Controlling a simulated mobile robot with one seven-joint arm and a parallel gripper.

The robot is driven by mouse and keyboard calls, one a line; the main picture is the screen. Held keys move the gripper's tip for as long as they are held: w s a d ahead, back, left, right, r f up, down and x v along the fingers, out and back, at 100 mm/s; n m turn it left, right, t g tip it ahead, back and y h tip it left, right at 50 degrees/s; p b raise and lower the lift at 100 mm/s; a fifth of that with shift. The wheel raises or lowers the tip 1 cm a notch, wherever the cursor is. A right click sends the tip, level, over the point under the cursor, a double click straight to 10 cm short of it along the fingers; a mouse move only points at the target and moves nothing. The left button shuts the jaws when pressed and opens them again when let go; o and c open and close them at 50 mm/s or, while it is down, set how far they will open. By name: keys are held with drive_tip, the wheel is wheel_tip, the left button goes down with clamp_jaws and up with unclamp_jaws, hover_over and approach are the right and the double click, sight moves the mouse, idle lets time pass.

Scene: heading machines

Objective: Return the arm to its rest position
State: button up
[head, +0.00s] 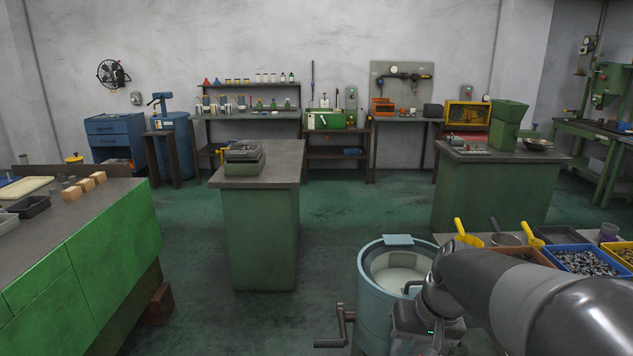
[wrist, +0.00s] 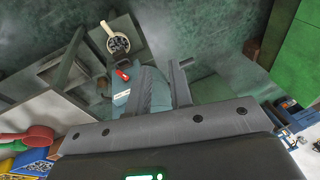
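My arm (head: 500,295) reaches in from the lower right in the head view. It bends down to my gripper, whose dark housing is at the bottom edge beside the pale blue round tub (head: 375,310). The fingertips are hidden there. In the wrist view, my gripper (wrist: 163,85) shows as a grey crossbar with narrow finger parts near the middle. They overlap a pale blue surface behind, so the gap between them is unclear. No held object can be made out.
Yellow scoops (head: 467,235) and a blue bin of metal parts (head: 585,261) are close to my arm at right. A green pedestal (head: 260,235) stands mid-room and a green bench (head: 85,260) at left. Green floor (head: 340,215) is clear between the pedestals.

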drive_tip(key=s+a+r+t+h, duration=0.1)
drive_tip(key=s+r, duration=0.4)
drive_tip(key=s, duration=0.5)
drive_tip(key=shift+s+n+t+h, duration=0.3)
drive_tip(key=shift+t+h, duration=0.4)
drive_tip(key=shift+t, duration=0.6)
drive_tip(key=shift+a, duration=0.1)
